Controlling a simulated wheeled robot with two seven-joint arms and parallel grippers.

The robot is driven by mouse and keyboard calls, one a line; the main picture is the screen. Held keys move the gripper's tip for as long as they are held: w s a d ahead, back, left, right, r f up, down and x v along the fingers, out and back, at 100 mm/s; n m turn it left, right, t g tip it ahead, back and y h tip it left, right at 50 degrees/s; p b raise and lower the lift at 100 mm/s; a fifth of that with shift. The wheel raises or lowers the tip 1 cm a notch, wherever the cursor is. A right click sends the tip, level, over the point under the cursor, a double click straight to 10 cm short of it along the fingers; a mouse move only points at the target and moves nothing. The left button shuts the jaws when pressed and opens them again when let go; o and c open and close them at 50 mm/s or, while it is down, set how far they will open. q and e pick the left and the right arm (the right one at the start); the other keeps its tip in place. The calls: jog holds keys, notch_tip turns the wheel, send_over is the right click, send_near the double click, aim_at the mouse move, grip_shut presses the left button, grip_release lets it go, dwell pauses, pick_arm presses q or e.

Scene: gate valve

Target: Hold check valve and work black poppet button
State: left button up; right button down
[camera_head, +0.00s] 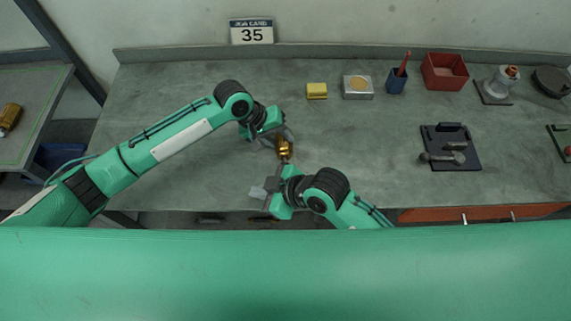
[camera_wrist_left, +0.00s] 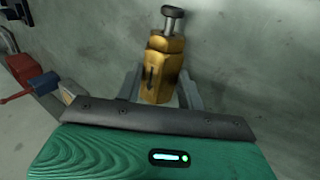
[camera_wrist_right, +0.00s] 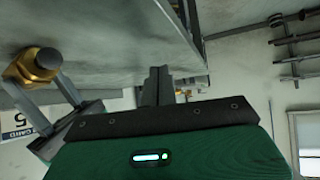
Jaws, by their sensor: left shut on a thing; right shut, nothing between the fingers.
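The brass check valve (camera_head: 284,148) is held above the bench in my left gripper (camera_head: 283,138). In the left wrist view the valve (camera_wrist_left: 162,68) sits between the two grey fingers, its dark poppet button (camera_wrist_left: 173,17) pointing away from the palm. In the right wrist view the valve's hex end (camera_wrist_right: 32,66) and the dark round button (camera_wrist_right: 48,58) show at the left. My right gripper (camera_head: 262,191) is shut and empty, just in front of the valve near the bench's front edge. Its closed fingers (camera_wrist_right: 157,84) are apart from the button.
The grey bench (camera_head: 200,85) is largely clear. At the back stand a yellow block (camera_head: 317,91), a small tray (camera_head: 357,95), a blue cup (camera_head: 395,82) and a red bin (camera_head: 444,72). A dark plate (camera_head: 463,161) with grey parts lies at the right.

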jog(key=shift+s+d+f+m+t, duration=0.25)
jog(key=shift+m+t, duration=0.1)
jog(key=shift+m, duration=0.25)
jog(key=shift+s+d+f+m+t, duration=0.15)
jog(key=shift+s+m+t, duration=0.15)
jog(key=shift+m, duration=0.3)
jog(key=s+d+f+m+t+h, duration=0.1)
jog(key=s+d+f+m+t, duration=0.1)
jog(key=d+m, duration=0.4)
jog(key=shift+s+d+f+m+t, duration=0.15)
jog(key=shift+s+d+m+t, duration=0.3)
jog(key=shift+t, duration=0.9)
jog(key=shift+n, duration=0.25)
jog(key=shift+w+a, duration=0.15)
jog(key=shift+w, duration=2)
jog(key=shift+w+a, duration=0.15)
jog(key=shift+w, duration=1.95)
jog(key=shift+w, duration=0.4)
jog(key=shift+w, duration=0.8)
jog(key=shift+s, duration=0.15)
